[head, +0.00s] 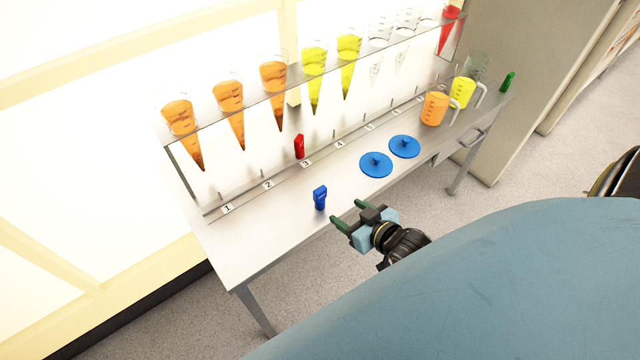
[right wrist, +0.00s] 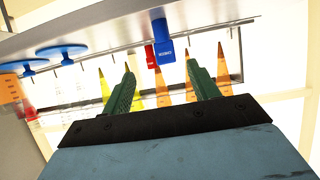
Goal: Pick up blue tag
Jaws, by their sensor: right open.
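The blue tag (head: 320,197) stands upright on the metal table near its front edge. In the right wrist view the blue tag (right wrist: 163,45) appears upside down, ahead of and between the fingertips, with small white lettering. My right gripper (head: 347,214) is open and empty, just right of the tag at the table's front edge, with a gap between them. Its two green fingers also show in the right wrist view (right wrist: 161,80). My left gripper is not in view.
A red tag (head: 299,147) stands behind, by the numbered strip. Two blue discs (head: 376,164) lie to the right. Orange (head: 435,108) and yellow (head: 463,92) jugs and a green tag (head: 507,82) stand farther right. Cones of juice (head: 229,112) hang in a rack. The table's left front is clear.

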